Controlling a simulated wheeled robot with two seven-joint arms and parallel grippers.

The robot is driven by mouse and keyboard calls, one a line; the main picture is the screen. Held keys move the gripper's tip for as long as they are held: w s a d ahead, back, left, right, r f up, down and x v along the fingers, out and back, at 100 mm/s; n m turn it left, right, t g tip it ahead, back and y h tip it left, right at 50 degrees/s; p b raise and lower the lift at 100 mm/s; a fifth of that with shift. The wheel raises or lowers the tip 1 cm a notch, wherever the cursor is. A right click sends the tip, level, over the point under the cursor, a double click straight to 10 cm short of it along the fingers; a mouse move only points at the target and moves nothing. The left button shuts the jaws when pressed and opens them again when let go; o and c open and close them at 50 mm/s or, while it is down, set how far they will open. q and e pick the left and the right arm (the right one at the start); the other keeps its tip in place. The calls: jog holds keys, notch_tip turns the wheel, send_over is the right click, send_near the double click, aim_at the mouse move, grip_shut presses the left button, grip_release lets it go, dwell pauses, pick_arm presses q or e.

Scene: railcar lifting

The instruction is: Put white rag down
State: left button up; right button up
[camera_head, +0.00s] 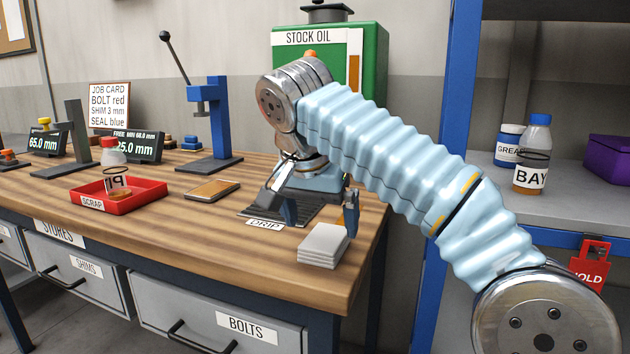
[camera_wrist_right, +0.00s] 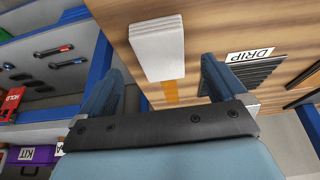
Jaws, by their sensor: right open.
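The white rag (camera_head: 324,245) lies as a flat, folded, layered stack on the wooden bench top near its front right corner. It also shows in the right wrist view (camera_wrist_right: 157,48), ahead of the fingers and roughly between them. My right gripper (camera_head: 320,212) is open and empty, just behind and above the rag. In the right wrist view its two blue fingers (camera_wrist_right: 160,76) stand wide apart, with a gap between each finger and the rag. My left gripper is not in view.
A dark ribbed DRIP mat (camera_head: 258,211) lies behind the rag. A red SCRAP tray (camera_head: 145,200) and a brown pad (camera_head: 213,189) are to the left. A green STOCK OIL tank (camera_head: 376,70) stands at the back. The bench's right edge is close; a blue-framed shelf (camera_head: 450,110) stands beyond.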

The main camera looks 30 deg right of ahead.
jog(key=v, duration=0.7)
jog(key=shift+p, duration=0.3)
jog(key=shift+w, duration=0.1)
